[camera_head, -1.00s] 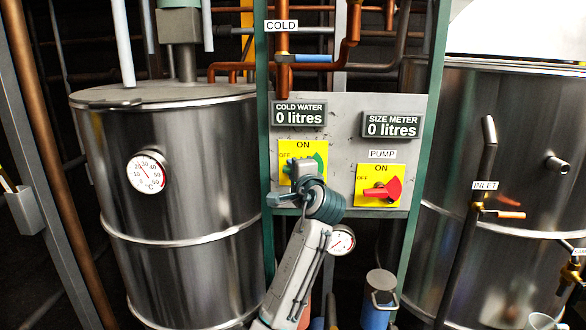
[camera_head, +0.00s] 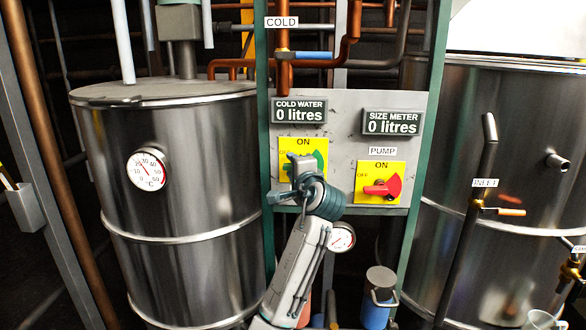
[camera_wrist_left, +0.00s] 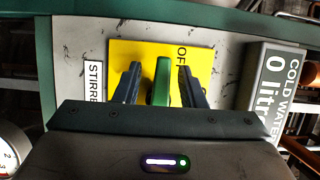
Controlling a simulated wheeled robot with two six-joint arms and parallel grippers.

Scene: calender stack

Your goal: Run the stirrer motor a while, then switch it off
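The stirrer switch is a green knob (camera_wrist_left: 162,80) on a yellow plate (camera_wrist_left: 205,68); in the head view the plate (camera_head: 286,147) is partly behind my left gripper (camera_head: 299,164). In the left wrist view my left gripper (camera_wrist_left: 159,68) has one finger on each side of the knob's handle, with narrow gaps showing, so it looks open around it. The handle lies sideways on the panel, its visible end on the OFF side. The partly hidden label beside it begins "STIRRE". The motor housing (camera_head: 180,22) stands above the left steel tank (camera_head: 190,150). My right gripper is out of view.
The red pump switch (camera_head: 381,188) is close to the right on the same panel. Displays above read cold water 0 litres (camera_head: 299,111) and size meter 0 litres (camera_head: 392,122). A green frame post (camera_head: 264,120) and the right tank (camera_head: 520,130) flank the panel.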

